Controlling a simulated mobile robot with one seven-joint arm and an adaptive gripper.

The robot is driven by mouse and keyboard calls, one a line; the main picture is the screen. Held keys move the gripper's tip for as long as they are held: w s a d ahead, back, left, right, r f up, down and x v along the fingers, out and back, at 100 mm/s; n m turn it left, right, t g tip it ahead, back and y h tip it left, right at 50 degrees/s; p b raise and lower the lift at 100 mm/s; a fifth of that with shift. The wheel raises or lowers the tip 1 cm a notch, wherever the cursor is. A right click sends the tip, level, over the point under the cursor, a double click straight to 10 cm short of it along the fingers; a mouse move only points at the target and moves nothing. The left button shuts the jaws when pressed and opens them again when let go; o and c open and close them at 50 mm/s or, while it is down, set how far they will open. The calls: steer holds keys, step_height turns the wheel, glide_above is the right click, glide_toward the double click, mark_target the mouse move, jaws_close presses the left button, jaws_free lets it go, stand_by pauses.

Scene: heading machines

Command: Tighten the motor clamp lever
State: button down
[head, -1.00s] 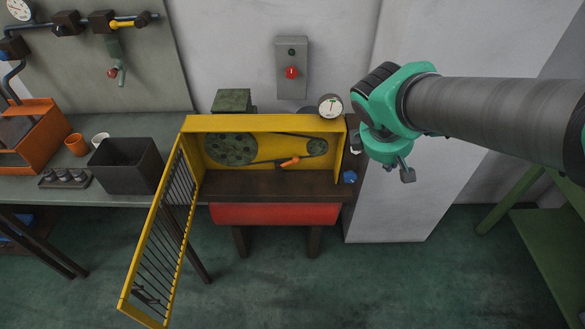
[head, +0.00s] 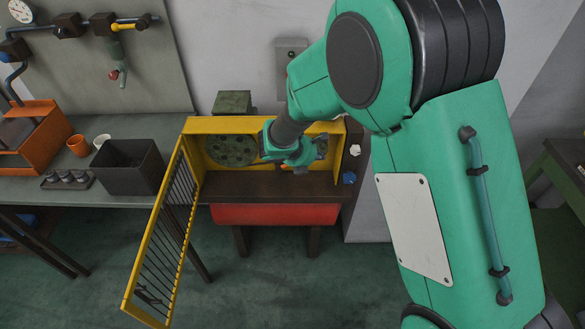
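The yellow machine housing (head: 193,124) stands open at the middle of the head view, with its barred yellow guard door (head: 150,262) swung out to the left. Inside it is a large dark green pulley (head: 229,150). The orange clamp lever is hidden, or nearly so, behind my gripper. My green gripper (head: 290,165) is at the housing's opening, in front of the lever's place and the small right-hand pulley. Its fingers are too small and covered to tell whether they are open, shut or touching the lever.
A blue knob (head: 349,178) is at the housing's right. A dark bin (head: 128,168), orange cup (head: 78,145) and orange press (head: 45,135) stand on the left bench. A red panel (head: 275,214) is below the housing.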

mark_target(297, 181)
steer(key=w+a+f+n+t+y, duration=0.1)
steer(key=w+a+f+n, duration=0.2)
steer(key=a+f+n, duration=0.6)
step_height(297, 181, down, 6)
steer(key=shift+a+f+p, duration=0.1)
steer(key=shift+a+p, duration=0.2)
steer(key=shift+a, duration=0.65)
steer(key=shift+w, duration=0.1)
steer(key=b+x, duration=0.2)
steer(key=x, duration=0.8)
steer(key=shift+w+b, duration=0.25)
steer(key=shift+b, duration=0.05)
steer(key=r, duration=0.1)
steer(key=a+r, duration=0.1)
steer(key=shift+w+a+r+t, duration=0.1)
steer(key=shift+a+r+t, duration=0.1)
steer(key=shift+r+t, duration=0.1)
steer(key=shift+w+a+r, duration=0.2)
steer(key=shift+a+r, duration=0.15)
steer(key=shift+r, duration=0.2)
